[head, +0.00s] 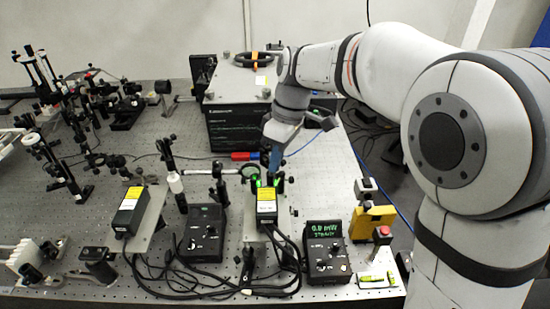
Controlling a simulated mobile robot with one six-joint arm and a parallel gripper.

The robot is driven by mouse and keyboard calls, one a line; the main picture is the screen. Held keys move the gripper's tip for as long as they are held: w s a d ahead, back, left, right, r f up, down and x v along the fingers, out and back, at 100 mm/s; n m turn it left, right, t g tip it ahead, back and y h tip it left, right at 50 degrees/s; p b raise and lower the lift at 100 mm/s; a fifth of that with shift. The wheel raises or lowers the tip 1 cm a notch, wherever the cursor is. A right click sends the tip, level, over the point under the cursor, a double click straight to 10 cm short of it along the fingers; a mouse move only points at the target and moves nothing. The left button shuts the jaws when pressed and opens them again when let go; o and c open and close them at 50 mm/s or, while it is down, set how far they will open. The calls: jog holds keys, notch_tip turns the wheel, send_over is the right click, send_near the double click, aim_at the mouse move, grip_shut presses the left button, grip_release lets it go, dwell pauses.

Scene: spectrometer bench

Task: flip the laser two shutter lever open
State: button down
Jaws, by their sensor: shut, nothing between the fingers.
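Two black laser boxes with yellow labels are in the head view. One laser (130,207) is at the left on a tilted grey plate. The other laser (267,203) is nearer the middle, with green light at its far end. I cannot read which one is laser two. My gripper (275,170) points down just behind the middle laser's far end, close to the green glow. It is shut and empty. The shutter lever cannot be made out; it is small or hidden at the gripper. Whether the gripper touches anything there is not clear.
Black control boxes (203,236) and a power meter reading about 0.0 mW (327,250) stand near the front, with loose black cables. A yellow block (372,222) and red button (382,232) are at right. Optics posts crowd the left. A large black instrument (236,120) is behind.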

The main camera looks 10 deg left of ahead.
jog(key=shift+w+d+y+b, duration=0.1)
jog(key=shift+d+y+b, duration=0.2)
jog(key=shift+b, duration=0.15)
jog(key=shift+d+f, duration=0.1)
jog(key=shift+d, duration=0.05)
jog(key=shift+w+y+b, duration=0.1)
jog(key=shift+y+b, duration=0.2)
jog(key=shift+b, duration=0.05)
jog(key=d+y+b, duration=0.1)
jog(key=y+b, duration=0.1)
jog(key=d+f+g+y+b, duration=0.1)
jog(key=y+b, duration=0.1)
jog(key=b, duration=0.1)
jog(key=d+g+y+b, duration=0.1)
jog(key=d+b, duration=0.1)
jog(key=b, duration=0.1)
jog(key=shift+w+f+y, duration=0.4)
jog(key=shift+a, duration=0.15)
